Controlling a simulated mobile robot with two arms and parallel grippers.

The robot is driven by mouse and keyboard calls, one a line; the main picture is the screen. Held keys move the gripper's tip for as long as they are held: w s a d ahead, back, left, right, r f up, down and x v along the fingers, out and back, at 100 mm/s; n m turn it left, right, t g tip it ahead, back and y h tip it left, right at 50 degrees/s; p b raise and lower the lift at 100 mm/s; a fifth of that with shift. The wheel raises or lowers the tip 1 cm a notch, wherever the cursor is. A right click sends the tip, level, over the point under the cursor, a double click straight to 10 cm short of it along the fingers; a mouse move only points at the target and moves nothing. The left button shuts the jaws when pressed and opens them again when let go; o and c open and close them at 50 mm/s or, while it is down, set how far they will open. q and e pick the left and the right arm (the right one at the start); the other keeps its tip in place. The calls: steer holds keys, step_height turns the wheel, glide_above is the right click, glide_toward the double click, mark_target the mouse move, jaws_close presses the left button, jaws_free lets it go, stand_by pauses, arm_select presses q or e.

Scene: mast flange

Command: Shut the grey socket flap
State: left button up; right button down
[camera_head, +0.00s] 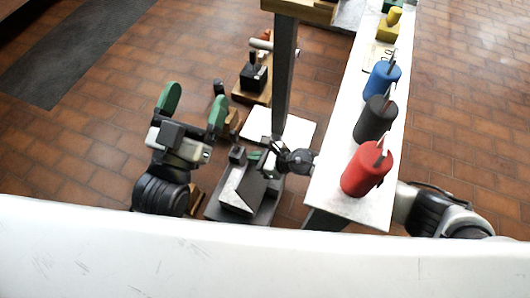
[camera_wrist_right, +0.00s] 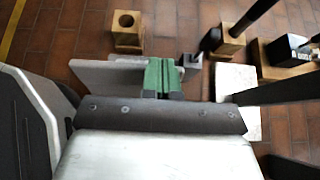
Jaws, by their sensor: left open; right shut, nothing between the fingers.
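The grey socket (camera_head: 262,207) stands below the middle of the head view, left of the white shelf. A lighter grey plate on it, which looks like the flap (camera_head: 238,190), appears raised at an angle; I cannot tell how far it is open. My right gripper (camera_head: 255,155) reaches in under the shelf to the socket's far side, shut and empty. In the right wrist view its green fingers (camera_wrist_right: 163,77) are together, close in front of a grey plate (camera_wrist_right: 108,75); contact is unclear. My left gripper (camera_head: 192,107) is open and empty, up and left of the socket.
The white shelf (camera_head: 335,195) carries red (camera_head: 366,170), black (camera_head: 374,120), blue (camera_head: 382,82) and yellow (camera_head: 389,26) cylinders. A grey post (camera_head: 284,80) rises from a white plate (camera_head: 258,124). A wooden block with a black box (camera_head: 253,78) stands behind.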

arm_select(q)
steer(key=shift+w+d+f+g+y, duration=0.3)
steer(key=shift+w+f+g, duration=0.2)
steer(key=shift+f, duration=0.15)
arm_select(e)
steer(key=shift+w+a+f, duration=0.1)
steer(key=shift+w+a, duration=0.05)
steer(key=shift+a, duration=0.25)
steer(key=shift+d+f, duration=0.15)
steer(key=shift+d, duration=0.05)
arm_select(q)
steer(key=shift+s+d+r+t+h, duration=0.1)
steer(key=shift+s+r+t+h, duration=0.1)
steer(key=shift+r+t, duration=0.2)
steer(key=shift+s+r+t+h, duration=0.1)
steer(key=shift+r+t+h, duration=0.1)
steer(key=shift+r+t, duration=0.15)
arm_select(e)
steer(key=shift+s+d+f, duration=0.15)
steer(key=shift+s+d, duration=0.05)
steer(key=shift+d, duration=0.35)
